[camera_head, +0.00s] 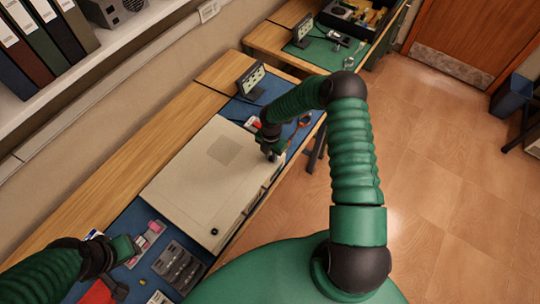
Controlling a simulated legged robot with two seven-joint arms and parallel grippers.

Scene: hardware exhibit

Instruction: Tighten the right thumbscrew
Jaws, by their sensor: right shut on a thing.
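A beige computer case (190,180) lies flat on a blue mat (140,222) on the wooden bench. A black thumbscrew (214,231) shows at its near left corner. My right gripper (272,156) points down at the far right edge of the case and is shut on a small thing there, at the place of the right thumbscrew. The fingers hide the right thumbscrew. My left gripper (122,270) is low at the left, over the mat and apart from the case. Its fingers are too unclear to tell whether they are open.
A dark grey tray (178,266) and small pink-red items (146,240) lie on the mat left of the case. A small display (251,80) stands behind the case. A shelf with binders (40,40) overhangs at upper left. A second bench (275,40) stands further back.

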